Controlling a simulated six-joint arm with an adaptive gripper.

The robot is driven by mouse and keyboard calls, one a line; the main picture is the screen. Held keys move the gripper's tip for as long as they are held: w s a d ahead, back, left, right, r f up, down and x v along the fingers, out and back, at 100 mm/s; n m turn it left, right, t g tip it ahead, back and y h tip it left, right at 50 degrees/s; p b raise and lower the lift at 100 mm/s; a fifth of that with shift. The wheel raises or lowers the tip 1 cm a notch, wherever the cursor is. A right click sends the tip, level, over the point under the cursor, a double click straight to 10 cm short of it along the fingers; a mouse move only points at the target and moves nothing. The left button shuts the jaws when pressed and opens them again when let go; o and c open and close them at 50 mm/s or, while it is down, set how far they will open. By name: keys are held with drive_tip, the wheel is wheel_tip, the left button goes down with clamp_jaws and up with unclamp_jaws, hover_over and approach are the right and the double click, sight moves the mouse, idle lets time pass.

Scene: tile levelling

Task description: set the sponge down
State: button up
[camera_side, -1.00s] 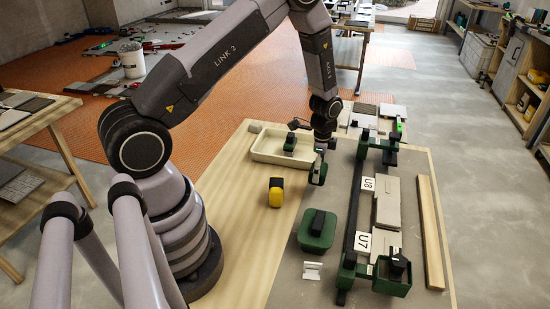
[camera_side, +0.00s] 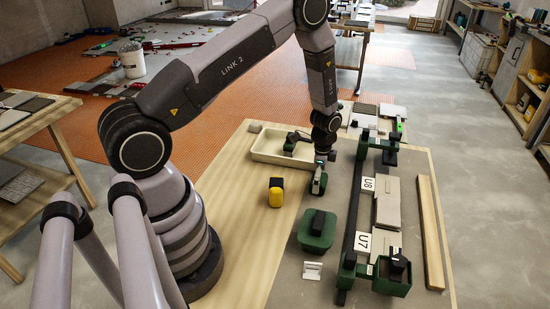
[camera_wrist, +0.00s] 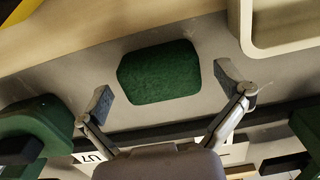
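The green sponge (camera_wrist: 158,72) is a rounded block with a rough top, seen in the middle of the wrist view against the grey work surface. My gripper (camera_wrist: 166,90) is open, one finger on each side of the sponge, with a visible gap between it and each fingertip. In the side view, my gripper (camera_side: 319,178) is low over the board, just in front of the cream tray. The sponge is largely masked by my gripper there. I cannot tell its exact height over the surface.
The cream tray (camera_side: 269,157) holds a green item. A yellow-and-black block (camera_side: 276,193) stands to the left. A green block with a dark handle (camera_side: 316,231) stands in front. The dark rail (camera_side: 352,210), with U7 and U8 labels, runs along the right.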

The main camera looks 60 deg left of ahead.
drive_tip(key=s+d+r+n+t, duration=0.1)
drive_tip(key=s+r, duration=0.1)
drive_tip(key=r, duration=1.1)
drive_tip(key=s+d+r+n+t, duration=0.1)
drive_tip(key=s+r, duration=0.1)
drive_tip(key=r, duration=1.1)
drive_tip(key=s+d+r+n+t, duration=0.1)
drive_tip(key=s+r+n, duration=0.1)
drive_tip(key=s+r, duration=0.2)
drive_tip(key=s+d+r+n+t, duration=0.1)
drive_tip(key=s+r, duration=0.4)
drive_tip(key=s, duration=0.6)
drive_tip(key=s+d+r+n+t, duration=0.1)
drive_tip(key=s+d+r+n, duration=0.1)
drive_tip(key=s+r+n, duration=0.2)
drive_tip(key=s, duration=0.3)
drive_tip(key=shift+s+d+r+t, duration=0.15)
drive_tip(key=shift+s+r+t, duration=0.15)
drive_tip(key=shift+r, duration=0.1)
